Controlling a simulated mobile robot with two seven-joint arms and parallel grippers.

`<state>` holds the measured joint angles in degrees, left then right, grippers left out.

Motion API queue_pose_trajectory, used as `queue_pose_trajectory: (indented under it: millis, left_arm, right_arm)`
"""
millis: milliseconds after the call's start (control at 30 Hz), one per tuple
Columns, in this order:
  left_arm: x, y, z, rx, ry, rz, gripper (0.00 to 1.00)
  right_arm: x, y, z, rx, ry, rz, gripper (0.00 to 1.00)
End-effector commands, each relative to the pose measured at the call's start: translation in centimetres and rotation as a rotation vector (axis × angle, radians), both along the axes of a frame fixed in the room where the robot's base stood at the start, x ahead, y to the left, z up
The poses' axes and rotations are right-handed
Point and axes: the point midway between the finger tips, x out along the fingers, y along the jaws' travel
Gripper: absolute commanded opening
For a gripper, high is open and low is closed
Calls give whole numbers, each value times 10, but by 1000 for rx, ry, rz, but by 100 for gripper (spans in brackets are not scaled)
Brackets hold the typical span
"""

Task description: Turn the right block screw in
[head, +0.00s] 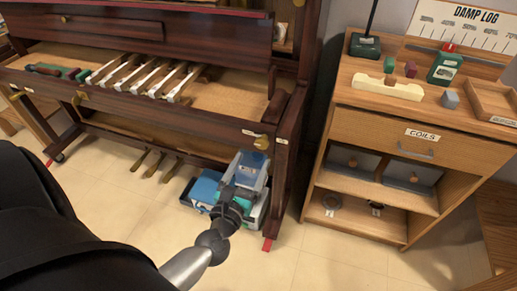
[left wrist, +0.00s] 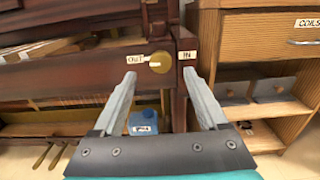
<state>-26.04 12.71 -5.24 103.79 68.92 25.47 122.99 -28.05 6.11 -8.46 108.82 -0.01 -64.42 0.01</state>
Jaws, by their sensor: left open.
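The right block screw is a round brass knob (head: 262,142) on the dark wooden front at the right end of the piano. In the left wrist view the knob (left wrist: 160,62) sits between an OUT label (left wrist: 135,59) on its left and an IN label (left wrist: 187,55) on its right. A lighter bar crosses its face. My left gripper (left wrist: 160,74) is open, with one grey finger on each side of the knob in the picture. I cannot tell the remaining distance, and no contact shows. In the head view its body (head: 250,172) is just below the knob.
A blue container (left wrist: 143,122) stands low behind the gripper, partly hidden. The open keybed holds several white keys (head: 147,77). A wooden cabinet (head: 385,118) with a COILS drawer stands right of the piano. Bare tiled floor (head: 110,200) lies in front.

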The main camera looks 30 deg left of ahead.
Motion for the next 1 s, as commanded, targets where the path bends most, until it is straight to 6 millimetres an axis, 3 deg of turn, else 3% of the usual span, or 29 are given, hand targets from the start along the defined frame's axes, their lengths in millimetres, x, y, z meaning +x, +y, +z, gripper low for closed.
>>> queue_pose_trajectory:
  millis: [100, 333, 767, 1000]
  left_arm:
    - [22, 5, 1, -1, -2, 1, 76]
    - [48, 11, 0, 0, -1, 0, 76]
    - [57, 13, 0, 0, 1, -1, 76]
    - [57, 13, 0, 0, 1, -1, 52]
  right_arm:
    - [1, 0, 2, 1, -4, 0, 50]
    - [2, 0, 3, 1, -4, 0, 50]
    - [5, 1, 9, 3, -17, -1, 50]
    - [3, 1, 8, 2, -12, -1, 50]
